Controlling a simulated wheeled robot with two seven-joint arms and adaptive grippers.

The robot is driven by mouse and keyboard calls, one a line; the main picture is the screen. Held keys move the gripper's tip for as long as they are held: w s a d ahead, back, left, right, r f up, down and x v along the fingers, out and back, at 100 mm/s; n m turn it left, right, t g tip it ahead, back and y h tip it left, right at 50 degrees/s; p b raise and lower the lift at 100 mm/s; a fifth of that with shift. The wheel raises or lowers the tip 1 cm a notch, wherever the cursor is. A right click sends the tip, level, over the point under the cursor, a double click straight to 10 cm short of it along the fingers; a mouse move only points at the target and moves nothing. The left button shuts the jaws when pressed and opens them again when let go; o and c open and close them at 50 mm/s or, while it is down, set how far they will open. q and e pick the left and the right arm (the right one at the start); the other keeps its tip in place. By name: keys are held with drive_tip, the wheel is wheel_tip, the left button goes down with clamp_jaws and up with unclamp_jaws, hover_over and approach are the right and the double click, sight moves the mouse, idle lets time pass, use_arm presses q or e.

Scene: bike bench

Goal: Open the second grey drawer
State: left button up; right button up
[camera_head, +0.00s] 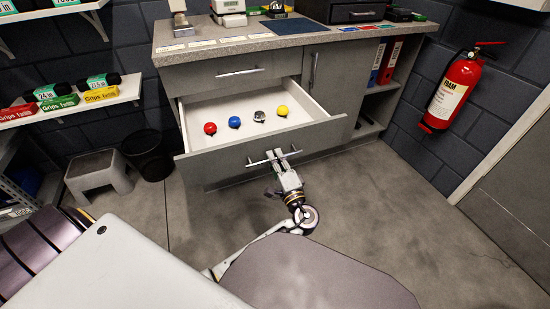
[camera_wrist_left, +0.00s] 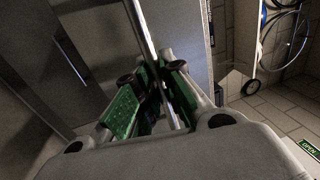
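The second grey drawer (camera_head: 236,153) stands pulled out under the closed top drawer (camera_head: 241,75), and its inside shows. A red, a blue, a dark-and-silver and a yellow round item lie in it. Its bar handle (camera_head: 292,154) runs across the front; the bar also shows in the left wrist view (camera_wrist_left: 142,32). My left gripper (camera_head: 274,159) is at this handle, in front of the drawer. In the left wrist view its green-padded fingers (camera_wrist_left: 158,85) close around the bar. My right gripper is not in view.
The worktop (camera_head: 235,41) holds several objects. A door with an upright handle (camera_head: 313,68) stands right of the drawers. A stool (camera_head: 98,172) and black bin (camera_head: 148,155) stand left. A fire extinguisher (camera_head: 450,92) hangs right. Floor at the right is clear.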

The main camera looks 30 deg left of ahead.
use_arm(q)
drive_tip(key=o, duration=0.4)
drive_tip(key=shift+r, duration=0.15)
